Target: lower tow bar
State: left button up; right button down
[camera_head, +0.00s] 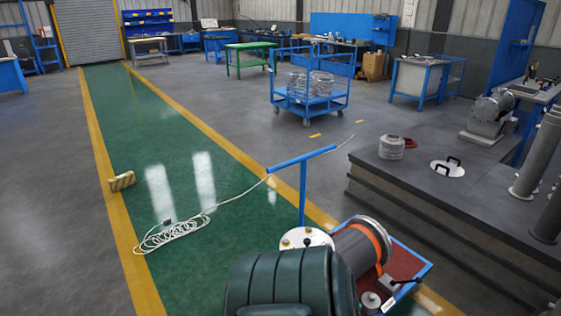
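The tow bar (303,190) is a blue T-shaped handle. Its post stands upright, and its crossbar (302,159) is raised and slants up to the right. It rises at the far end of a low blue cart with a red deck (402,262). A grey cylinder (357,250) with an orange strap (378,243) and a pale flange plate (306,239) lies there, hiding the foot of the post. A large dark green ribbed body (280,283) fills the bottom centre and hides much of the cart. Neither of my grippers is in view.
A coiled white cable (175,234) lies on the green lane, with a line running past the crossbar. A yellowish block (122,181) lies at the lane's left edge. A raised dark platform (420,172) with steps bounds the right. A blue trolley (310,95) stands beyond.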

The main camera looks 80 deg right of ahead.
aim_at(303, 159)
jog(key=i+l+z, duration=0.1)
jog(key=i+z, duration=0.5)
jog(key=z, duration=0.15)
jog(key=i+j+z, duration=0.15)
jog(key=i+z, duration=0.2)
jog(key=i+l+z, duration=0.1)
jog(key=i+z, duration=0.65)
jog(key=i, duration=0.2)
jog(key=i+j+z, duration=0.35)
jog(key=i+l, duration=0.1)
